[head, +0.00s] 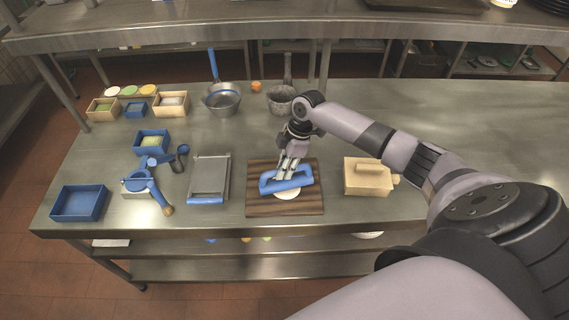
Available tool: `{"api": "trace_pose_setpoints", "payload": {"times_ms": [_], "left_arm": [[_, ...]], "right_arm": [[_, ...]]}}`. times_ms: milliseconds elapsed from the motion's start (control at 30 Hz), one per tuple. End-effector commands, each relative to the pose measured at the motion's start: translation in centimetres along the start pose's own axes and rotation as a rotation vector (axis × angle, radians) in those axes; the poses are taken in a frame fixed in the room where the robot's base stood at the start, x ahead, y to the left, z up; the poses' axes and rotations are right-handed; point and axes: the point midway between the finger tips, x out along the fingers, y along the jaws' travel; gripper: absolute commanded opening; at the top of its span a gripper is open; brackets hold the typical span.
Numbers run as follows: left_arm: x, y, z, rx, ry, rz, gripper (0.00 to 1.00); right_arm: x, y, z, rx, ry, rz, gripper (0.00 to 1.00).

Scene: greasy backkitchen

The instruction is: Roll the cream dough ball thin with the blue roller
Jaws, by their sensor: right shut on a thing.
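The blue roller (286,184) is over the dark striped wooden board (262,206), near the front of the steel table. My right gripper (285,174) reaches down from behind and is shut on the roller. The cream dough (288,195) shows as a pale rounded patch on the board, just in front of and under the roller. The roller hides part of the dough, so its full outline and thickness cannot be told. Whether the roller touches it is unclear. My left gripper is not in view.
A wooden box (367,177) stands right of the board, and a grey tray with a blue bar (209,180) stands left. A blue-handled press (143,184) and an empty blue bin (80,203) are farther left. Pans (222,101) stand behind. The table's right side is clear.

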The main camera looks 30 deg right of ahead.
Motion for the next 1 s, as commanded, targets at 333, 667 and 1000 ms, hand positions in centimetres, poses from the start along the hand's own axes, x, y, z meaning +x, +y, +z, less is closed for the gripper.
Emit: {"api": "trace_pose_setpoints", "payload": {"times_ms": [333,667,1000], "left_arm": [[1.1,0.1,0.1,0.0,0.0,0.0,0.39],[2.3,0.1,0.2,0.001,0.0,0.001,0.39],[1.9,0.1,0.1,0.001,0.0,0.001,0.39]], "right_arm": [[-0.2,1.7,-0.1,-0.001,0.001,0.002,0.0],[0.1,2.9,-0.1,0.0,0.002,0.004,0.0],[-0.2,3.0,-0.1,-0.001,0.0,0.001,0.0]]}}
